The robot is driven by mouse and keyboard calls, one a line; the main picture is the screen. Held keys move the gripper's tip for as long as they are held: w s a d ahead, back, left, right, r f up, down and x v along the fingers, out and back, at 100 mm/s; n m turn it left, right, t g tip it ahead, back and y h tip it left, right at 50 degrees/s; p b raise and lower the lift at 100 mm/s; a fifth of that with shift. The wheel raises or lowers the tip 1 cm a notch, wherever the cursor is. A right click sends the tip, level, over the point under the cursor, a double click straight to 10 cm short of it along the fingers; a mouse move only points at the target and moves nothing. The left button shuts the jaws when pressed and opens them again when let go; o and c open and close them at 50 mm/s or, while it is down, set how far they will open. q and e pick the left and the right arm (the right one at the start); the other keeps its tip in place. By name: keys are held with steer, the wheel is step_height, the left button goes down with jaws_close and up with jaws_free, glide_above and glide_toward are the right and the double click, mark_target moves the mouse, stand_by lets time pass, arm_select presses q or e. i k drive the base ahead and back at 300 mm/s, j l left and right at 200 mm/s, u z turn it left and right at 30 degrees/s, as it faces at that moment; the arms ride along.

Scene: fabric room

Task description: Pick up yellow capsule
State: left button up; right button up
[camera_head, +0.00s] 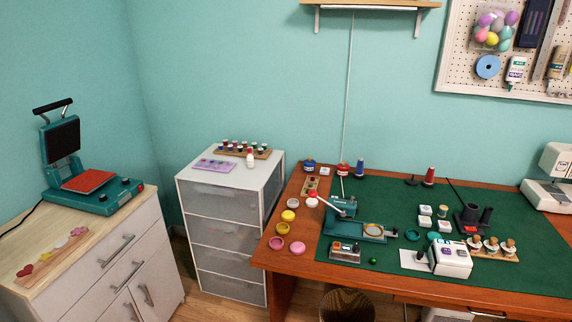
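Several small round pieces stand on the left end of the wooden desk, left of the green mat. A bright yellow one (288,215) stands upright there, and it looks like the yellow capsule. Just in front of it is a yellow-orange round piece (282,228). I cannot tell which of the two is the named capsule. Neither of my grippers is in view.
A teal press (360,228) is to the right on the green mat (540,265). A white drawer unit (222,235) stands left of the desk (262,258).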

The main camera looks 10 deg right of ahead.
mark_target(282, 228)
steer(key=i+j+z, duration=0.1)
steer(key=i+z, duration=0.2)
steer(key=i, duration=0.2)
steer(key=i+j+z, duration=0.25)
steer(key=i, duration=0.25)
steer(key=i+j+z, duration=0.3)
steer(key=i, duration=0.2)
